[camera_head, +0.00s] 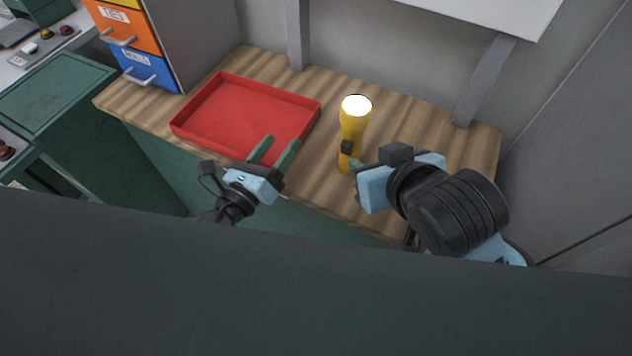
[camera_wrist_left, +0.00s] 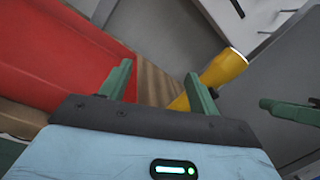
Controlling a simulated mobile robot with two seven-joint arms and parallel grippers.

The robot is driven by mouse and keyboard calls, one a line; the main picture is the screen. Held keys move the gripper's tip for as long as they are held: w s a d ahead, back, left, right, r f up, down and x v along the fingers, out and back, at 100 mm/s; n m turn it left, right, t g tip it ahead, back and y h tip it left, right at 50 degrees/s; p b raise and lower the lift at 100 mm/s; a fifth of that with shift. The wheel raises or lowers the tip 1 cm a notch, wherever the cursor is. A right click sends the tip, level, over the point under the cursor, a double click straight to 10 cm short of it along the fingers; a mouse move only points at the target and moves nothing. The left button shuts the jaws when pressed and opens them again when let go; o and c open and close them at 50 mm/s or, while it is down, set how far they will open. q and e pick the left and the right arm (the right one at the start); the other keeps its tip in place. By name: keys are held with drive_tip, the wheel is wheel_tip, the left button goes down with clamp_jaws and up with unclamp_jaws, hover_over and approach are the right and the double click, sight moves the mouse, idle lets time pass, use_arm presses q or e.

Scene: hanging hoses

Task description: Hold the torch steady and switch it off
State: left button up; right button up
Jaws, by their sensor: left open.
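The yellow torch (camera_head: 353,127) stands upright on the wooden worktop, with its bright white lens facing up and a dark block, perhaps the switch, on its side. It also shows in the left wrist view (camera_wrist_left: 222,69), partly behind a finger. My left gripper (camera_head: 275,147) is open and empty, left of the torch by the tray's front edge. Its two green fingers (camera_wrist_left: 158,72) are apart in the left wrist view. My right gripper (camera_head: 354,167) is close to the torch's lower right side. Its fingers are mostly hidden, so I cannot tell whether it touches the torch.
A red tray (camera_head: 190,131) lies on the worktop (camera_head: 420,130) left of the torch. A drawer cabinet (camera_head: 190,40) stands at the back left. Grey supports (camera_head: 482,80) rise behind. The worktop right of the torch is clear.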

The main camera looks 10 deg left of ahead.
sight(355, 149)
use_arm(q)
drive_tip(key=s+d+f+m+g+h, duration=0.1)
drive_tip(key=d+m, duration=0.1)
drive_tip(key=s+d+f+m+g+h, duration=0.1)
drive_tip(key=d+m, duration=0.1)
drive_tip(key=d, duration=0.1)
drive_tip(key=s+d+f+m, duration=0.1)
drive_tip(key=d+m, duration=0.1)
drive_tip(key=shift+s+d+f+m+g+h, duration=0.15)
drive_tip(key=shift+s+d+m+g+h, duration=0.15)
drive_tip(key=shift+s+m+g+h, duration=0.1)
drive_tip(key=shift+s+d+f+m, duration=0.35)
drive_tip(key=shift+d+f+m, duration=0.1)
drive_tip(key=shift+m, duration=0.05)
drive_tip(key=x, duration=1.2)
